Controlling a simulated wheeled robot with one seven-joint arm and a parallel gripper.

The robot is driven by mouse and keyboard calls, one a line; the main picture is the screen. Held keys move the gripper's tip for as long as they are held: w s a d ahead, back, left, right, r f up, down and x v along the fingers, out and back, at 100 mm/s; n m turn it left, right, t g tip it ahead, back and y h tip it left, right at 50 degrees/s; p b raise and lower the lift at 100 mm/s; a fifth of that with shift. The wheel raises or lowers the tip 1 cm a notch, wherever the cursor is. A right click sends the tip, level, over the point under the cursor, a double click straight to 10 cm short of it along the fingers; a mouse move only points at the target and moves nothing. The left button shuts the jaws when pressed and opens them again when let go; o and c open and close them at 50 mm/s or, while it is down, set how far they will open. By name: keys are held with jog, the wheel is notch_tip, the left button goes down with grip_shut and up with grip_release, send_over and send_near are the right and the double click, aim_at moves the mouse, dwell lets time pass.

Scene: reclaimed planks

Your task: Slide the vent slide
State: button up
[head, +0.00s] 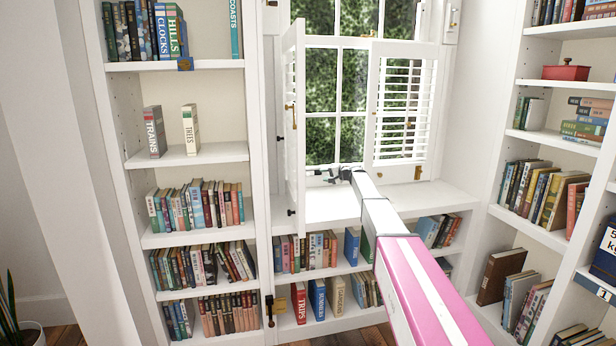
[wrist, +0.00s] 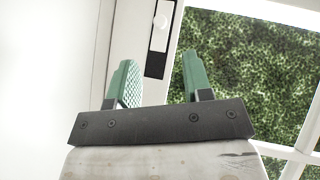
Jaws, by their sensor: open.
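In the wrist view, a narrow dark plate bearing a white sliding piece with a small round knob, which looks like the vent slide (wrist: 161,28), is on the white window frame. My gripper (wrist: 158,66) is open, its two green fingers apart with nothing between them. The slide shows beyond the fingertips, near the gap between them; I cannot tell how far away it is. In the head view my gripper (head: 320,176) is low in front of the window, just above the sill, beside the open left shutter. I cannot make out the vent slide there.
The left shutter (head: 294,125) stands swung out toward the room, close to my gripper. The right shutter (head: 402,105) is across the right part of the window. The white sill (head: 325,208) is clear. Bookshelves (head: 195,155) stand on both sides, with low shelves below.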

aim_at(309, 175)
jog(key=x, duration=0.9)
jog(key=shift+w+a, duration=0.2)
jog(key=shift+a, duration=0.05)
